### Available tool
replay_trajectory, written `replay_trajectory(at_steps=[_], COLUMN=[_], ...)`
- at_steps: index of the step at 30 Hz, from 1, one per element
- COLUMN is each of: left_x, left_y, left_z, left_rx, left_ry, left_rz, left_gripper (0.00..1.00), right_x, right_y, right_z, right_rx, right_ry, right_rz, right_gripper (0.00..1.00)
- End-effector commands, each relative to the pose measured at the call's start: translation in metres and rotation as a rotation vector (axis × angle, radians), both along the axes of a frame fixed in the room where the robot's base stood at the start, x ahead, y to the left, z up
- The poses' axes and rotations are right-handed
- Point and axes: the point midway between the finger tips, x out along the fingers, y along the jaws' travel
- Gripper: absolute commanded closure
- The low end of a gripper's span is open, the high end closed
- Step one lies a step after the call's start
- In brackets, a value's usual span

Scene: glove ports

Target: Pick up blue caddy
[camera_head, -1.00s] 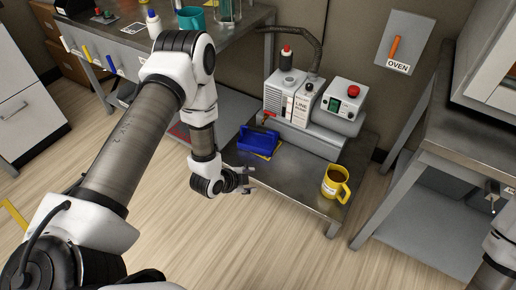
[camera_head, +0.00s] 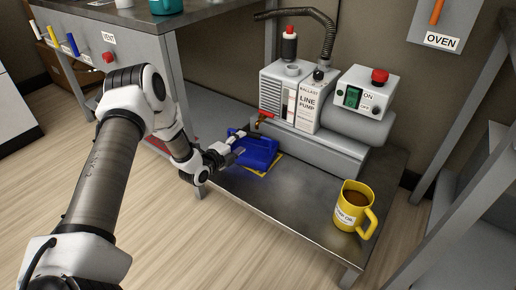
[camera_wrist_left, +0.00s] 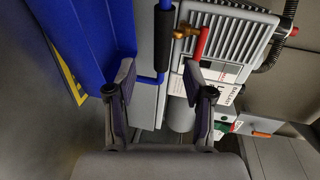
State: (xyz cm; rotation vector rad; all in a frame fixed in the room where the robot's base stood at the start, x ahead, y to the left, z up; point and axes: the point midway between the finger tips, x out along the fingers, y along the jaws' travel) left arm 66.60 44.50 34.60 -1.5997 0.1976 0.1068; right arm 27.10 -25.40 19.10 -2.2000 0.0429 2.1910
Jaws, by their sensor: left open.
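The blue caddy (camera_head: 259,151) sits on a yellow-edged marking on the low metal table, in front of the pump. Its upright handle has a black grip (camera_wrist_left: 163,52). My left gripper (camera_head: 236,147) is at the caddy's left side in the head view, fingers pointing toward it. In the left wrist view the left gripper (camera_wrist_left: 163,85) is open, and the blue handle bar appears between its two fingers. The caddy's body (camera_wrist_left: 78,35) fills the upper left there. I cannot tell whether the fingers touch the handle. My right gripper is out of view.
The line pump (camera_head: 296,100) with a red-handled valve (camera_head: 264,116) stands close behind the caddy. A yellow mug (camera_head: 354,207) stands at the table's right front. The table top (camera_head: 285,200) between caddy and mug is clear. A workbench (camera_head: 125,22) is at upper left.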

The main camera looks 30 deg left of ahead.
Motion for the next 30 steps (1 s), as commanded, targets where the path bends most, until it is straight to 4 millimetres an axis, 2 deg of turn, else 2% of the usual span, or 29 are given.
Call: replay_trajectory(at_steps=[1,5,12,15,21,25,26,30], left_x=[0.006,0.024,0.062,0.071,0.071,0.071,0.071,0.071], left_y=[-0.001,-0.001,0.001,0.001,0.001,0.001,0.001,0.001], left_z=[-0.005,-0.009,-0.017,-0.014,-0.011,-0.012,-0.012,-0.011], left_rx=[0.002,0.001,0.002,0.0,-0.001,-0.001,-0.001,-0.001], left_ry=[-0.001,-0.002,0.0,0.002,0.003,0.003,0.003,0.0], left_rz=[-0.002,-0.002,-0.001,0.0,0.0,0.0,0.0,0.0], left_gripper=[0.47,0.47,0.47,0.47,0.47,0.93,1.0,1.0], right_x=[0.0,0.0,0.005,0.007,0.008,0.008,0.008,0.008], right_y=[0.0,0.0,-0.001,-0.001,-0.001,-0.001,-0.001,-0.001], right_z=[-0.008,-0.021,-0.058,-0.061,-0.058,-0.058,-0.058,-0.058], right_rx=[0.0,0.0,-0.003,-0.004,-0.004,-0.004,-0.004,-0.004], right_ry=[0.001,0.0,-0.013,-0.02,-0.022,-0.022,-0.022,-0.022], right_rz=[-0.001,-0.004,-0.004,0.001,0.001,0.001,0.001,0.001], right_gripper=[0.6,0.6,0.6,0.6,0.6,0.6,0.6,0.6])
